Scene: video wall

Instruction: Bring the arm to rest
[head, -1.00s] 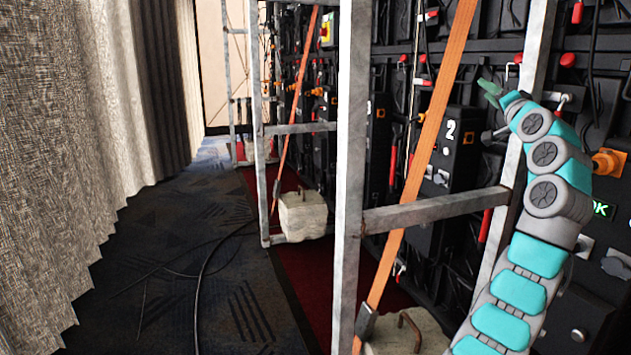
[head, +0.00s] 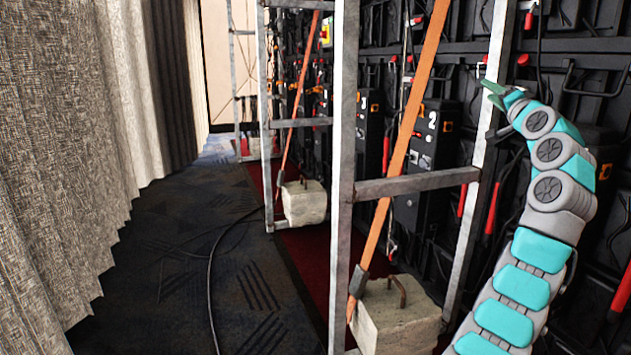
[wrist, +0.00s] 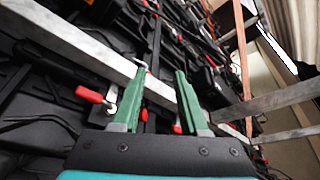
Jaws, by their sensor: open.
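My gripper (head: 492,92) is at the upper right of the head view, at the end of my teal and grey arm. It is beside the upright metal post of the near frame, close to the black back of the video wall (head: 585,55). In the wrist view its two green fingers (wrist: 157,104) stand apart with nothing between them. Behind the fingers the wrist view shows the slanting metal post (wrist: 85,48) and red handles (wrist: 90,94). Whether the fingers touch the post cannot be told.
Metal frames (head: 345,150) with orange straps (head: 410,130) line the wall. Concrete blocks (head: 398,318) sit at their feet. A grey curtain (head: 70,150) hangs on the left. Black cables (head: 211,285) lie on the dark carpet (head: 170,285), which is otherwise open.

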